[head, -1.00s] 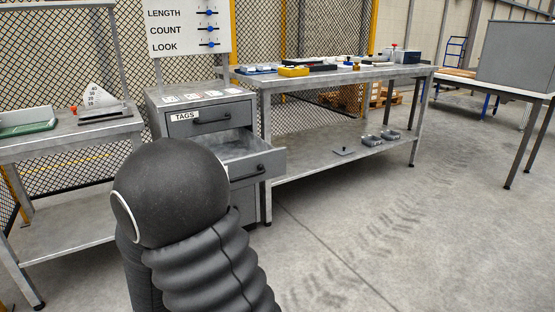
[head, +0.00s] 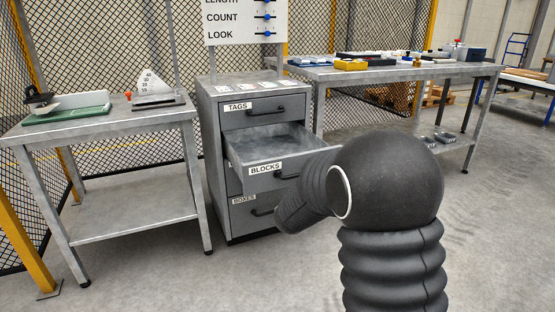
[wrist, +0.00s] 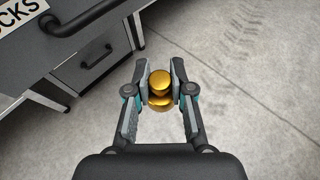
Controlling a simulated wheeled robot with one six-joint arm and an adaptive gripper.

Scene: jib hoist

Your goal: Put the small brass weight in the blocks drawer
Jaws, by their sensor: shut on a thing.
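In the wrist view my gripper (wrist: 159,82) is shut on the small brass weight (wrist: 160,89), a shiny golden knobbed piece between the two fingers. It hangs over the bare floor, beside the front of the drawer labelled BLOCKS. In the head view the blocks drawer (head: 268,173) stands pulled out from the grey cabinet, and the inside that shows looks empty. Its front and handle (wrist: 82,42) are at the upper left of the wrist view. My arm covers the drawer's right side in the head view, and my gripper is hidden there.
The tags drawer (head: 262,112) above and the boxes drawer (head: 252,212) below are shut. A bench (head: 110,130) with a green tray (head: 66,112) stands left. A long table (head: 400,72) with several items stands behind right. The floor between bench and cabinet is clear.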

